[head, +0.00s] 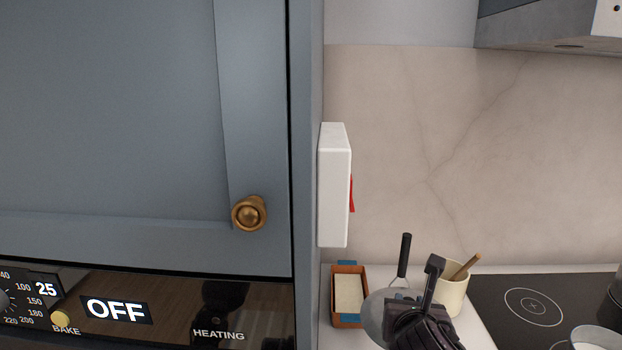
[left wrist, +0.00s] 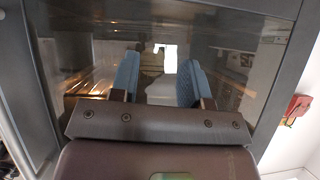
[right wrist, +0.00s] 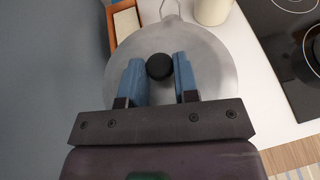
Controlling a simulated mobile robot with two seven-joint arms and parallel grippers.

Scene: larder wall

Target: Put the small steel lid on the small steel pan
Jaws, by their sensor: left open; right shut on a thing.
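My right gripper (right wrist: 158,75) is shut on the black knob (right wrist: 159,66) of a round grey steel lid, seen in the right wrist view. The lid (right wrist: 215,75) lies broadly level below the fingers; a wire loop shows at its far edge. In the head view the grey disc (head: 374,314) shows partly behind the dark right gripper, with a black handle (head: 404,255) rising behind it. I cannot tell whether this handle belongs to the disc. A light steel vessel (head: 594,338), possibly the pan, is cut off at the lower right. My left gripper (left wrist: 160,80) is open and empty before dark glass.
A brown box (head: 349,318) and a cream crock (head: 453,290) with a wooden utensil stand on the white counter. The black hob (head: 535,304) is at right, with a dark pot (head: 611,306) at its edge. A tall blue cupboard (head: 140,120) and oven panel (head: 180,310) fill the left.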

